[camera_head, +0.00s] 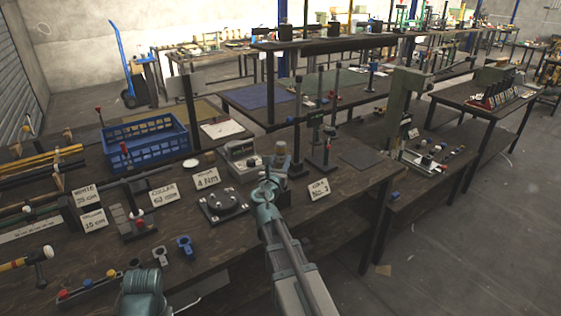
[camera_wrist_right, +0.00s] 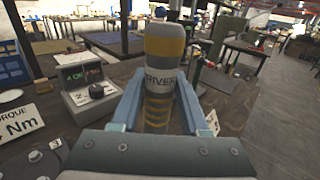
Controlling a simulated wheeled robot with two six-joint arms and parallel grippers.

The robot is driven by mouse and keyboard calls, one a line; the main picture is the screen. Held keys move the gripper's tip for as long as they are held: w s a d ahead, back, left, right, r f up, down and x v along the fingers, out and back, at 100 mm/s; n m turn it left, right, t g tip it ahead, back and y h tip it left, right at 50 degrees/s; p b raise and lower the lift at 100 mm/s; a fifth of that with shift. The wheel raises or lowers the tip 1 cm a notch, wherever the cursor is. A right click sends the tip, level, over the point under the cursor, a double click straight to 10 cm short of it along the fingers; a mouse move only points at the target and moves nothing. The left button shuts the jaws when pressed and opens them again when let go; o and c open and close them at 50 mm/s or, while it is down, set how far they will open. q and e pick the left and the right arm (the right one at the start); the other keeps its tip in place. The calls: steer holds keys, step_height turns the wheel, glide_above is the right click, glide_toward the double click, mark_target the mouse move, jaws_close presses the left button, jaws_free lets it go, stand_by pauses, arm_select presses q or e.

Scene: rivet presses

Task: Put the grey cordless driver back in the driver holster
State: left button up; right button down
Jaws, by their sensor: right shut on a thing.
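The grey cordless driver (camera_head: 280,155) has a yellow band and stands roughly upright near the bench's front edge. Lettering reading "DRIVER" shows on a grey surface just below the yellow band. I cannot clearly make out the holster or whether the driver sits in it. My left gripper's fingers do not show.
A torque box with a dial (camera_head: 241,158) stands left of the driver, beside a "4 Nm" card (camera_head: 206,179). A black round fixture (camera_head: 223,204) is nearer the front. A small press (camera_head: 318,140) stands to the right, with a card (camera_head: 318,189) before it. A blue crate (camera_head: 146,142) is farther left.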

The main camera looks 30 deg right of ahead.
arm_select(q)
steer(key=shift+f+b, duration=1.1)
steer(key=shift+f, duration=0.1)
arm_select(e)
steer(key=shift+f, duration=1.2)
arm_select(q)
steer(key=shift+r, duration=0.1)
arm_select(e)
steer(key=shift+c, duration=1.6)
jaws_free()
steer(key=shift+r, duration=0.1)
steer(key=shift+s+a, duration=0.1)
